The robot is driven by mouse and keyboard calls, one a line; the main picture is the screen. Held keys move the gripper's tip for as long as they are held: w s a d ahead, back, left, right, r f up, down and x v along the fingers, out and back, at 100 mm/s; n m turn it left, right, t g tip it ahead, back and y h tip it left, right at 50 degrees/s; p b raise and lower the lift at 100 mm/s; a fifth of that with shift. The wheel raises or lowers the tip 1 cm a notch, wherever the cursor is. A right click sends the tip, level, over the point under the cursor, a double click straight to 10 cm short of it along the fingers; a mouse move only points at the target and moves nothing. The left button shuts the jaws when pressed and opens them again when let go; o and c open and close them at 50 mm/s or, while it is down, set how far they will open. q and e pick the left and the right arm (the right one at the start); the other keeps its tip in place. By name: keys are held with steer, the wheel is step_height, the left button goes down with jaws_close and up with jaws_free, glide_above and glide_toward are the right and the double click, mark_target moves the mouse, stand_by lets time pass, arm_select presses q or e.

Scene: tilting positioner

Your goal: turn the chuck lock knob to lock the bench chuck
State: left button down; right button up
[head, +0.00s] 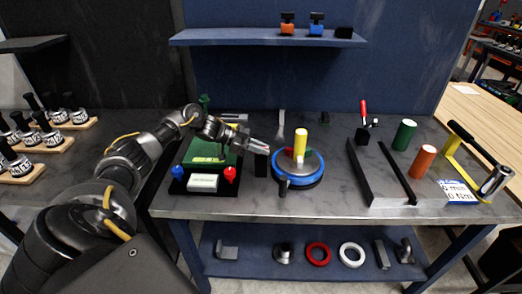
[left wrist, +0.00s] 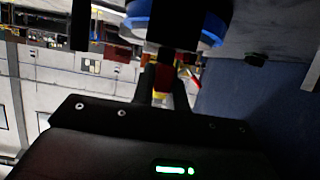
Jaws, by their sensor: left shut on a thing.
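The bench chuck is a round table with a blue rim (head: 316,176), and a yellow cylinder (head: 300,141) stands upright in its middle. The blue rim also shows in the left wrist view (left wrist: 214,28). A dark handle (head: 283,188) sticks out at its front. My left gripper (head: 266,149) reaches in from the left, at the chuck's left side. In the left wrist view its fingers (left wrist: 165,82) are close together with a small red part between them, which looks to be the chuck lock knob (left wrist: 164,70). The exact contact is hard to see. My right gripper is out of view.
To the right stand black rails (head: 358,172), a green cylinder (head: 404,134) and an orange cylinder (head: 423,161). A shelf (head: 265,38) hangs behind.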

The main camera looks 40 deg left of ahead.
arm_select(q)
steer(key=c, duration=1.4)
jaws_free()
steer(key=b+v, duration=0.3)
steer(key=v, duration=0.7)
steer(key=shift+s+a+r+b, duration=0.2)
steer(key=shift+a+b, duration=0.05)
steer(key=shift+b, duration=0.05)
